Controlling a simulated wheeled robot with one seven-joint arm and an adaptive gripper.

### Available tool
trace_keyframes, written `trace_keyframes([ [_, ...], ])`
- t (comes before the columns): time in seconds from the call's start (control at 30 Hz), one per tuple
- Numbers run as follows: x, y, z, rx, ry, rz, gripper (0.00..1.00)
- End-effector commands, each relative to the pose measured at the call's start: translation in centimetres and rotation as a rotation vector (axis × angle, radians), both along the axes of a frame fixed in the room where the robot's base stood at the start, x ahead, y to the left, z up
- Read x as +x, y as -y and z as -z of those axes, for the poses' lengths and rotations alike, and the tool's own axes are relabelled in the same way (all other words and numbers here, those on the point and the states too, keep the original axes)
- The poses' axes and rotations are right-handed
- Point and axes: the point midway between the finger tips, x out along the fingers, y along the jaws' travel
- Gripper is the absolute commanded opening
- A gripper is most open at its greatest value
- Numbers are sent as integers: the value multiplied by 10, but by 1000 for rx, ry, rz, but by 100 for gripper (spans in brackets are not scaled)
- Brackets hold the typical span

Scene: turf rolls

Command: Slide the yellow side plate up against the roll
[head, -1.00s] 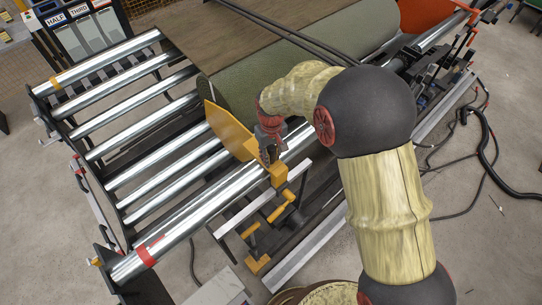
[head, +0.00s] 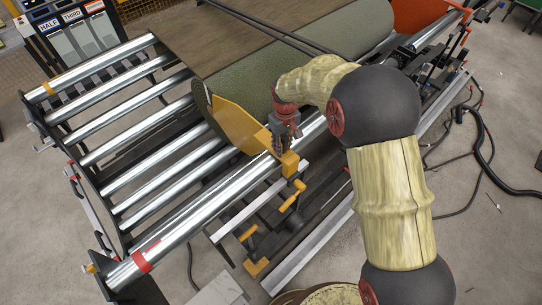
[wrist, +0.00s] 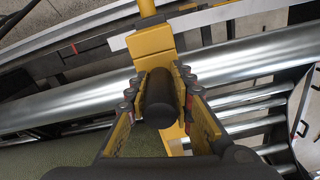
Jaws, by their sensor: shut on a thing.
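The yellow side plate (head: 236,124) stands upright beside the near left end of the green turf roll (head: 265,78). Its yellow bracket (head: 290,164) sits on the front steel rail and also shows in the wrist view (wrist: 153,42). My gripper (head: 285,143) is above the bracket, shut on the plate's dark round handle (wrist: 160,98), with one finger on each side. In the head view the plate overlaps the roll's end, so I cannot tell whether they touch. The roll's green surface shows at the lower left of the wrist view (wrist: 55,155).
Bare steel rollers (head: 150,137) lie left of the plate. The front rail (head: 205,207) runs past a red band (head: 143,260). An orange plate (head: 418,14) stands at the roll's far end. Yellow crank handles (head: 290,198) hang below the bracket. Black cables (head: 482,150) lie on the floor at right.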

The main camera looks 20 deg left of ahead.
Motion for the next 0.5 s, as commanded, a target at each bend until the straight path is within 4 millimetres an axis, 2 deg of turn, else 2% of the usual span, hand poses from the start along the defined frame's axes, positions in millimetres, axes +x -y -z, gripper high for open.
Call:
trace_keyframes([
  [0.03,8,4,1,2,2,4,0],
  [0.13,14,8,1,1,1,1,0],
  [0.43,15,8,0,1,0,-1,0],
  [0.47,15,8,0,1,0,-1,25],
  [0.5,15,8,0,1,0,-1,27],
])
